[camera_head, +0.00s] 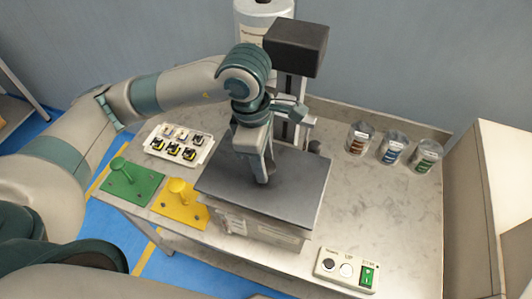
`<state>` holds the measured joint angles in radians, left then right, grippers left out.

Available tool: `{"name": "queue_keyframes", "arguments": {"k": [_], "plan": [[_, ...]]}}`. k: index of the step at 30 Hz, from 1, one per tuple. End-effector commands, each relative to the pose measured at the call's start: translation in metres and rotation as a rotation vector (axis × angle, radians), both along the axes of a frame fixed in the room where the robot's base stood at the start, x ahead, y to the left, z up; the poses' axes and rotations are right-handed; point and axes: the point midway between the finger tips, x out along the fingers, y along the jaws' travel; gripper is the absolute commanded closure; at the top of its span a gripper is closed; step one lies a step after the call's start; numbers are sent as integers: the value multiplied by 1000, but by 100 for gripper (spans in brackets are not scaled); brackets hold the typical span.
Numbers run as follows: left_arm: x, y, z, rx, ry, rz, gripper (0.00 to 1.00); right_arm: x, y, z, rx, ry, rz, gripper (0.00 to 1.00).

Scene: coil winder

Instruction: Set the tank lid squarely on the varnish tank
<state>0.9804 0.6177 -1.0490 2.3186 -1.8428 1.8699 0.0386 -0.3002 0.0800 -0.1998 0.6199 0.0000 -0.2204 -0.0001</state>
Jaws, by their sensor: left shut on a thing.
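The tank lid (300,190) is a flat dark grey plate. It lies roughly level over the varnish tank (262,230), a pale metal box on the bench, and hides its top. The lid reaches past the tank at the left side. I cannot tell whether the lid touches the tank rim or hovers just above it. My left gripper (267,178) points down at the middle of the lid and is shut on it; its grip point is partly hidden. My right gripper is not in view.
A yellow plate with a peg (182,207) and a green one (133,182) lie left of the tank, with a white parts tray (207,149) behind. A dark-headed column (296,48) stands behind. Jars (392,149) stand back right; a button box (345,271) sits front right.

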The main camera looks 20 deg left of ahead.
Motion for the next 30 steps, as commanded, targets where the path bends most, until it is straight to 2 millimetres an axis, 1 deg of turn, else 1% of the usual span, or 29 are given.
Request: {"name": "queue_keyframes", "arguments": {"k": [11,24,30], "plan": [[0,0,-3,-1,0,-1,100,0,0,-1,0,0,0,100],[0,0,-27,-1,1,0,100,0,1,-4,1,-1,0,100],[0,0,-32,0,-1,-1,100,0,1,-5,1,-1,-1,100]]}}
